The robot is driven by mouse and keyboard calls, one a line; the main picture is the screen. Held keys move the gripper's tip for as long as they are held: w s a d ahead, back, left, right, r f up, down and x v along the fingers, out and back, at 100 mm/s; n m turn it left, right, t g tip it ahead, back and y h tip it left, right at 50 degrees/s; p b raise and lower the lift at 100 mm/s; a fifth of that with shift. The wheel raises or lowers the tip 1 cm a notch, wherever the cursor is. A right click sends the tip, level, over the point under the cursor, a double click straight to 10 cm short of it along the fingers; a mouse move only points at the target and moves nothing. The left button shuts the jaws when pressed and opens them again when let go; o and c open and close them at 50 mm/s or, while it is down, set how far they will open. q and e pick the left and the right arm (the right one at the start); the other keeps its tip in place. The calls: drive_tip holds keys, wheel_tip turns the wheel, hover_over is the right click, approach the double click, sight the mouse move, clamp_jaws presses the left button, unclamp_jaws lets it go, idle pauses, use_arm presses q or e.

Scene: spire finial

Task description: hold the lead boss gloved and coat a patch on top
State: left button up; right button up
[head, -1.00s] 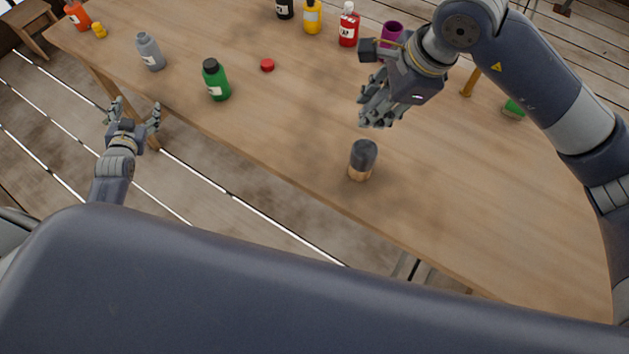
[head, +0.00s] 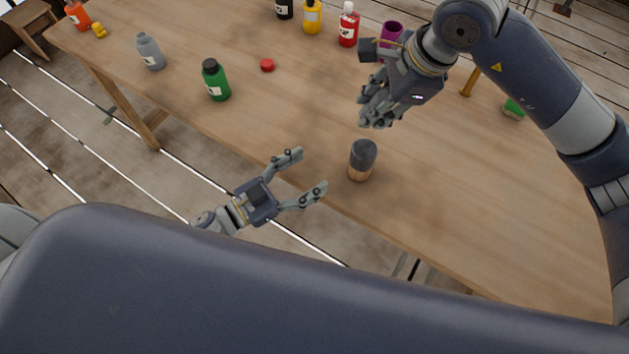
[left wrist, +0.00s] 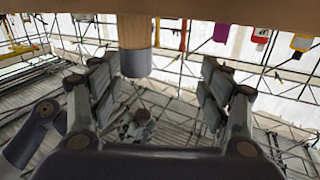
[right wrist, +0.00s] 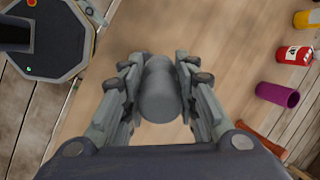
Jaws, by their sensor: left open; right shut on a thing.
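My right gripper (head: 377,106) is above the table and shut on a plain grey rounded body, which looks like the lead boss (right wrist: 160,92). It shows between the fingers in the right wrist view; in the head view the fingers hide it. A short cylinder (head: 363,159) with a dark grey top and tan lower part stands upright near the table's front edge, apart from both grippers. In the left wrist view this cylinder (left wrist: 135,40) appears upside down, ahead between the fingers. My left gripper (head: 305,175) is open and empty, left of the cylinder at the table edge.
Red (head: 348,26) and yellow (head: 312,17) bottles and a purple cup (head: 391,36) stand at the back. The front right is clear.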

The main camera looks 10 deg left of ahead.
sight(351, 165)
use_arm(q)
drive_tip(key=shift+g+h, duration=0.4)
drive_tip(key=shift+h, duration=0.1)
drive_tip(key=w+d, duration=0.2)
drive_tip(key=d, duration=0.1)
drive_tip(key=w+d, duration=0.2)
drive_tip(key=d, duration=0.2)
drive_tip(key=w+d, duration=0.2)
drive_tip(key=d, duration=0.2)
drive_tip(key=shift+w+d, duration=0.15)
drive_tip(key=shift+w, duration=0.1)
drive_tip(key=c, duration=1.2)
drive_tip(key=shift+c, duration=0.2)
use_arm(e)
drive_tip(key=shift+f, duration=0.1)
